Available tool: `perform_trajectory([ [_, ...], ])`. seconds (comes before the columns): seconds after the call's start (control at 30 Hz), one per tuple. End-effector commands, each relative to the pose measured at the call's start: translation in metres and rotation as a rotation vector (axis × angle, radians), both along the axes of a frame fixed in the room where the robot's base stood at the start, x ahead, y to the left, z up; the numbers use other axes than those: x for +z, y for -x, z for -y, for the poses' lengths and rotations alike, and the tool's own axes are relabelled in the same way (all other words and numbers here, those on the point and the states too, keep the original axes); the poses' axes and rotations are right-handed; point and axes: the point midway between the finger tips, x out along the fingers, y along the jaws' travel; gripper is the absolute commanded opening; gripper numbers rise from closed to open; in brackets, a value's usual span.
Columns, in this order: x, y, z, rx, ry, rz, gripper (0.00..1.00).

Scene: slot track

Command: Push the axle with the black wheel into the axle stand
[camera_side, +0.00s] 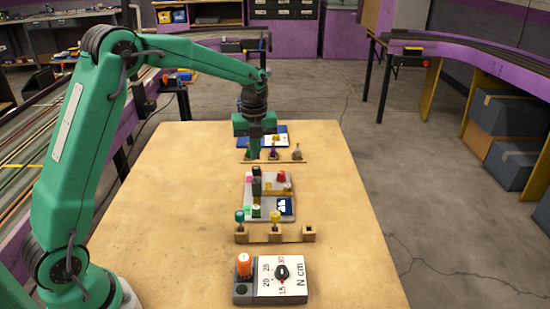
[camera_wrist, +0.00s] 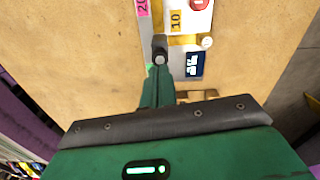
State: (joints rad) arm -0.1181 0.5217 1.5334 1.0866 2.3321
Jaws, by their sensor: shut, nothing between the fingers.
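My gripper (camera_side: 254,153) is shut and empty, pointing down above the table. In the wrist view its green fingertips (camera_wrist: 159,73) are together, just below a dark upright piece with a grey round top (camera_wrist: 160,58). That piece also shows in the side view (camera_side: 257,183), on the left of a grey panel (camera_side: 247,204). It may be the black wheel; I cannot make out its axle. A low wooden stand (camera_side: 256,237) in front of the panel holds a teal-topped and a yellow-topped piece; its right place is empty. I cannot tell if this is the axle stand.
A second wooden stand (camera_side: 286,161) lies behind, partly hidden by my gripper. A dial box (camera_side: 264,293) with an orange knob is at the front. Bare table lies either side.

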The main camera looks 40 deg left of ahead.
Motion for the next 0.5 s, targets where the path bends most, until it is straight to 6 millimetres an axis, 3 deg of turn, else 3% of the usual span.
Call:
perform_trajectory([
  [0.27, 0.011, -0.001, 0.0, 0.0, 0.0, 0.001, 0.0],
  [0.5, 0.04, -0.001, 0.0, 0.0, -0.001, 0.004, 0.0],
])
